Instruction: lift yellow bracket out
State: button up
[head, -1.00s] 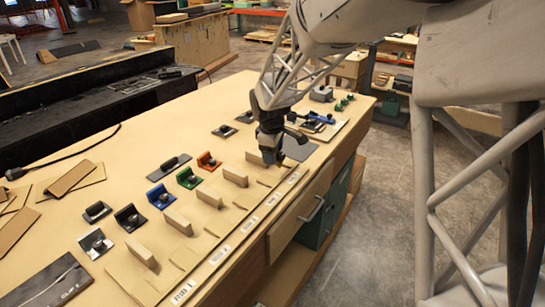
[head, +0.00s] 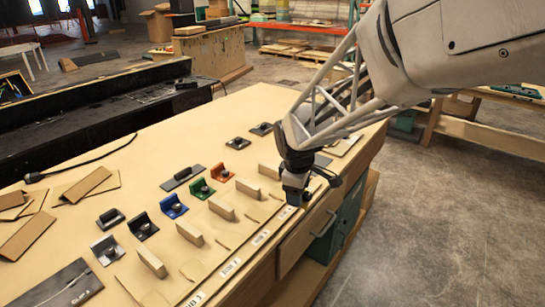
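I see no yellow bracket in the head view. A row of small L-shaped brackets with dark knobs stands on the bench: orange (head: 221,173), green (head: 198,184), blue (head: 173,206), black (head: 141,225) and silver (head: 107,249). My gripper (head: 293,197) is above the labelled front strip of the bench, right of the orange bracket and beside the wooden block at the right end of the visible row. Its fingers are dark and small, and I cannot tell whether they are apart. What lies behind my gripper and arm is hidden.
Upright wooden blocks (head: 221,208) stand in a row in front of the brackets. A dark plate with a handle (head: 183,176) and small dark fixtures (head: 238,143) lie behind them. Cardboard pieces (head: 87,184) and a dark sign plate (head: 55,289) lie at the left.

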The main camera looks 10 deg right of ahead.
aim_at(307, 196)
jog(key=shift+s+r, duration=0.1)
jog(key=shift+s, duration=0.5)
jog(key=shift+d+r, duration=0.1)
dwell(0.4)
jog(key=shift+s+d+r, duration=0.25)
jog(key=shift+r, duration=0.25)
jog(key=shift+s+d+r, duration=0.25)
jog(key=shift+s+r, duration=0.05)
jog(key=shift+r, duration=0.2)
jog(key=shift+s+d+r, duration=0.25)
jog(key=shift+r, duration=0.25)
jog(key=shift+w, duration=0.15)
